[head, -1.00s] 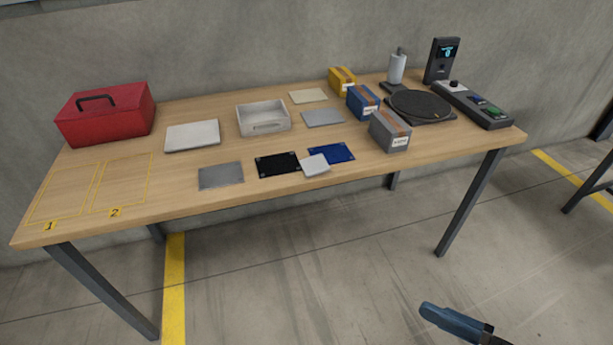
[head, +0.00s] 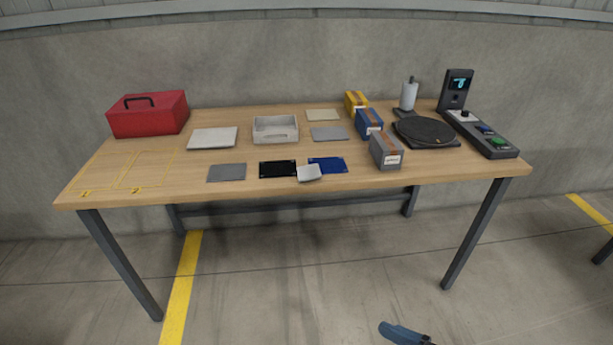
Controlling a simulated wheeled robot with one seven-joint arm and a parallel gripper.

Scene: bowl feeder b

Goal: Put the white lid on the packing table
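A flat white rectangular piece, which looks like the white lid (head: 213,138), lies on the wooden table (head: 330,186), left of an open white box (head: 275,136). A smaller whitish piece (head: 309,173) sits at the table's front edge, between a black plate and a blue plate and partly over them; it looks tilted. I cannot tell if it is also a lid. A blue part of what seems to be my gripper (head: 404,333) shows at the bottom edge, well below and in front of the table. Its fingers are mostly out of frame, so its opening is unclear.
A red toolbox (head: 148,115) stands at back left, behind yellow outlined spots (head: 125,171). Grey (head: 386,151), blue (head: 368,123) and yellow (head: 356,103) boxes stand right of centre, beside a dark turntable (head: 426,131) and control panel (head: 487,137). The floor in front is open.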

